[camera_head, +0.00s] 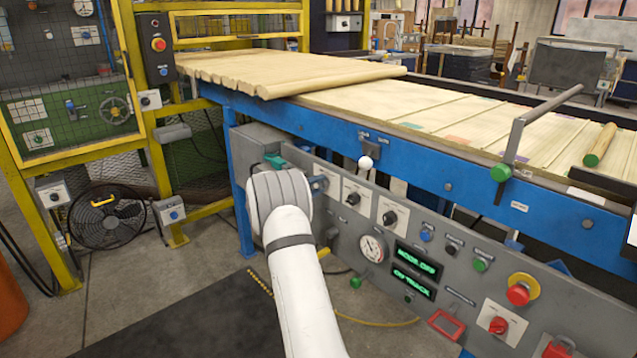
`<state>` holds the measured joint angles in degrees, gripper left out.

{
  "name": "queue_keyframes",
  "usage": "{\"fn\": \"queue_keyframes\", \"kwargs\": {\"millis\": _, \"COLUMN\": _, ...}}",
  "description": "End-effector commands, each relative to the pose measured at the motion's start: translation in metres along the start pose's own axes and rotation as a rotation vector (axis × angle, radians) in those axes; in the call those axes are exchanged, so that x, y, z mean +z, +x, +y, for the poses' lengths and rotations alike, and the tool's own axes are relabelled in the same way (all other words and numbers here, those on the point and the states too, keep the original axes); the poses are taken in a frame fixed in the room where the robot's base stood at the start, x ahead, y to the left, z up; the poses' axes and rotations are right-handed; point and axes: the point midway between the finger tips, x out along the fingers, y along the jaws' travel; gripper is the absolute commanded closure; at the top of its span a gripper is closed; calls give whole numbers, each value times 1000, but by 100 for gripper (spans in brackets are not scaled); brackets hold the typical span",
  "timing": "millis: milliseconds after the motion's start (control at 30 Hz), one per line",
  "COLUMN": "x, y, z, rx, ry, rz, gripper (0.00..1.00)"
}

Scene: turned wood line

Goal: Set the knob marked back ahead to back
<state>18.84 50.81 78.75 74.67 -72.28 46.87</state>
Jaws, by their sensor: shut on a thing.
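The grey control panel (400,285) runs along the front of the blue-framed line. A white-plated black selector knob (352,199) and another (389,217) show clear of my arm. Another white plate (329,178) is partly covered at their left. The markings are too small to read, so I cannot tell which is back ahead. My white arm and grey wrist cover the panel's left part. Only a small dark part of my gripper (317,184) seems to show past the wrist, at the covered plate. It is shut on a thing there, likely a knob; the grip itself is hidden.
A white-balled lever (365,163) stands above the plates. A gauge (373,247), green-lit displays (417,258), a red emergency button (520,290) and a red switch (498,326) lie right. A floor fan (105,215) and yellow guard frame (150,130) stand left.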

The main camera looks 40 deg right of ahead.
Motion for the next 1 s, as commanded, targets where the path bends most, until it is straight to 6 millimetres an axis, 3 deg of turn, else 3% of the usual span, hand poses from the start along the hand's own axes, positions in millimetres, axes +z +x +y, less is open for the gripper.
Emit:
{"fn": "queue_keyframes", "kwargs": {"millis": 333, "x": 0, "y": -1, "z": 0, "rx": 1, "ry": -148, "rz": -1, "gripper": 91}}
{"fn": "queue_keyframes", "kwargs": {"millis": 900, "x": 1, "y": -1, "z": 2, "rx": 1, "ry": -178, "rz": -2, "gripper": 91}}
{"fn": "queue_keyframes", "kwargs": {"millis": 933, "x": 1, "y": -1, "z": 1, "rx": 1, "ry": -178, "rz": -2, "gripper": 66}}
{"fn": "queue_keyframes", "kwargs": {"millis": 1000, "x": 1, "y": -1, "z": 1, "rx": 1, "ry": -177, "rz": -2, "gripper": 60}}
